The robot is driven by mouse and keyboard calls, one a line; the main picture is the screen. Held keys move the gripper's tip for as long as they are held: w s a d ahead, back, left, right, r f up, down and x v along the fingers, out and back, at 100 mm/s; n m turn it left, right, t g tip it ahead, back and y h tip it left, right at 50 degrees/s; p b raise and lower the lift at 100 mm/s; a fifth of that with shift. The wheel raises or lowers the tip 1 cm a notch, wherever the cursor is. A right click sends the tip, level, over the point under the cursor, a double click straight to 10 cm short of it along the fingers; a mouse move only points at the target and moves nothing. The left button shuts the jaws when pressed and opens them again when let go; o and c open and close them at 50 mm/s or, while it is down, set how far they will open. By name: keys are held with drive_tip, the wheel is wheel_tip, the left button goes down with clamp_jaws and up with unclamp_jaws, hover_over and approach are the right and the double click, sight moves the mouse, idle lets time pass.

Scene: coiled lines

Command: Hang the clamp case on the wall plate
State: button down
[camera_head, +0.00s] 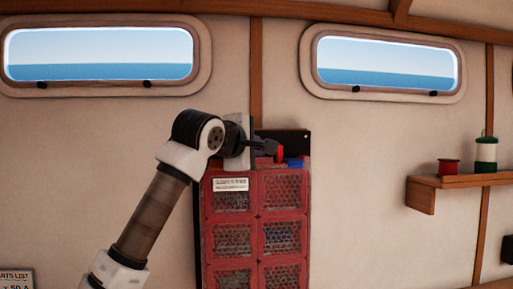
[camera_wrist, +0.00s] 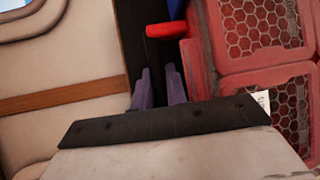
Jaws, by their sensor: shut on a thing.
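The clamp case appears to be the tall red case (camera_head: 254,214) with mesh-fronted compartments and a white label. It is upright in front of the wall; I cannot tell whether it hangs. Its mesh front also fills the right of the wrist view (camera_wrist: 262,62). The dark wall plate (camera_head: 296,137) shows behind its top right. My gripper (camera_head: 268,147) is at the case's top edge, beside a red end piece (camera_head: 280,154). In the wrist view, my gripper (camera_wrist: 160,86) is shut on a dark bar at the case's top, probably its handle. The contact is partly hidden.
Two windows (camera_head: 100,88) (camera_head: 384,93) are set in the wall above. The wall between case and shelf is clear.

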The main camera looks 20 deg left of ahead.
drive_tip(key=shift+f+b, duration=0.65)
drive_tip(key=shift+f, duration=0.2)
idle(0.7)
drive_tip(key=c, duration=1.3)
unclamp_jaws()
drive_tip(key=shift+s, duration=0.1)
drive_tip(key=shift+f, duration=0.25)
drive_tip(key=shift+s+a, duration=0.1)
